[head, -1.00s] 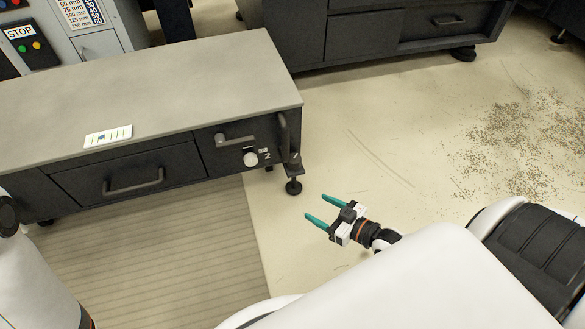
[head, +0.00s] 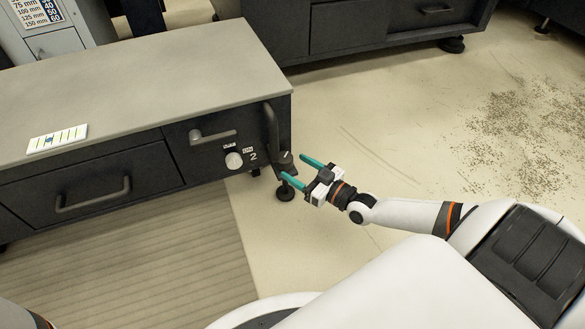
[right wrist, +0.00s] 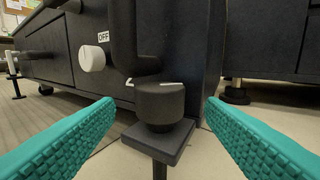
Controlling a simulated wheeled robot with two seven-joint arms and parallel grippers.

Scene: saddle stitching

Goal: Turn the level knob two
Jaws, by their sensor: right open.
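A black round knob (head: 283,157) with white marks on its top sits on a square plate at the cabinet's right front corner, above a levelling foot (head: 285,193). In the right wrist view the black knob (right wrist: 160,106) stands centred beyond the fingertips. My right gripper (head: 294,167) is open and empty, with its teal fingers pointing at the knob. In the right wrist view the fingers (right wrist: 160,103) are spread wide, one on each side of the knob, apart from it. My left gripper is out of view.
A vertical black handle (head: 270,128) rises right behind the black knob. A drawer handle (head: 93,195) is further left.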

